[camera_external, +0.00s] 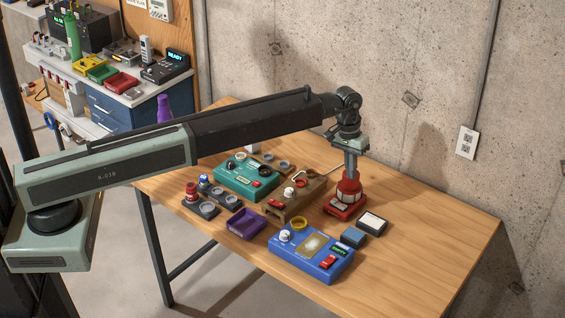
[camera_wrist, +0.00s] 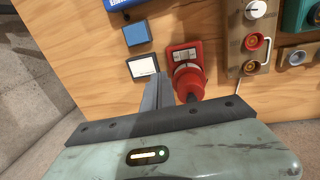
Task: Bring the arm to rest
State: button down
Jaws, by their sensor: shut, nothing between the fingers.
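My arm stretches across the wooden table from the left. My gripper (camera_external: 351,176) points down at the table's right side, shut and empty. In the wrist view its fingers (camera_wrist: 158,82) lie together as one grey bar. A red device with a round red top (camera_external: 347,192) stands directly under or just behind the fingertips. In the wrist view this red device (camera_wrist: 187,75) shows just right of the fingers. I cannot tell whether they touch it.
The table (camera_external: 440,222) holds a blue panel (camera_external: 312,256), a teal panel (camera_external: 246,177), a brown panel (camera_external: 292,203), a purple tray (camera_external: 245,223) and two small pads (camera_external: 372,222). A concrete wall (camera_external: 400,60) stands behind. The table's right end is clear.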

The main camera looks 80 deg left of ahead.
jog(key=s+d+f+m+b, duration=0.1)
jog(key=s+d+f+b, duration=0.1)
jog(key=d, duration=0.4)
jog(key=s+d+f+m+b, duration=0.1)
jog(key=s+d+f+b, duration=0.2)
jog(key=s+d, duration=0.2)
jog(key=s+d+f+m+b, duration=0.1)
jog(key=s+d+f+b, duration=0.1)
jog(key=d, duration=0.6)
jog(key=shift+s+d+f, duration=0.15)
jog(key=shift+s+f, duration=0.2)
jog(key=shift+s, duration=0.2)
jog(key=shift+s+d+f, duration=0.15)
jog(key=shift+s+f, duration=0.2)
jog(key=shift+s, duration=0.15)
jog(key=s+d+f+m+b, duration=0.1)
jog(key=s+d+m, duration=0.1)
jog(key=s, duration=0.8)
jog(key=s+d+f+m+g+y+b, duration=0.1)
jog(key=s+d+m+b, duration=0.1)
jog(key=s, duration=0.8)
jog(key=shift+d+f+m, duration=0.35)
jog(key=shift+d+m, duration=0.4)
jog(key=shift+m, duration=0.15)
jog(key=shift+s, duration=0.1)
